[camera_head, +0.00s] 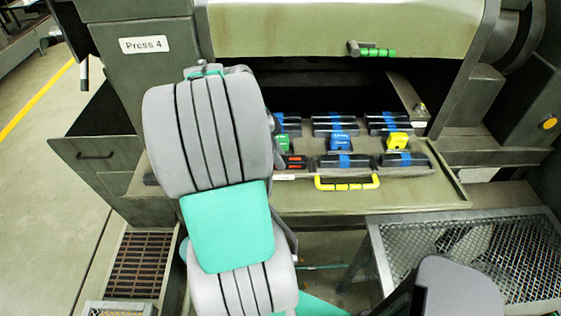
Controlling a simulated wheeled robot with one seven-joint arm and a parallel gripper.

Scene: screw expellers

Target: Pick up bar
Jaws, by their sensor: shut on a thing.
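Several black bars (384,129) with blue bands lie in rows in the open tray of the press. More bars (333,163) lie in the front row, beside the yellow handle. A bar at the left of the tray (291,129) is partly covered by my arm. My thick grey and green arm rises across the left-centre and reaches over the left part of the tray. My gripper and its fingertips are hidden behind the arm, so I cannot see which bar, if any, is between them.
Blue (340,140), yellow (397,141) and green (283,143) blocks sit among the bars. A yellow handle (347,184) is on the tray front, a green handle (378,52) on the raised cover. A mesh-topped frame (480,250) stands at the lower right. Open floor (45,200) lies left.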

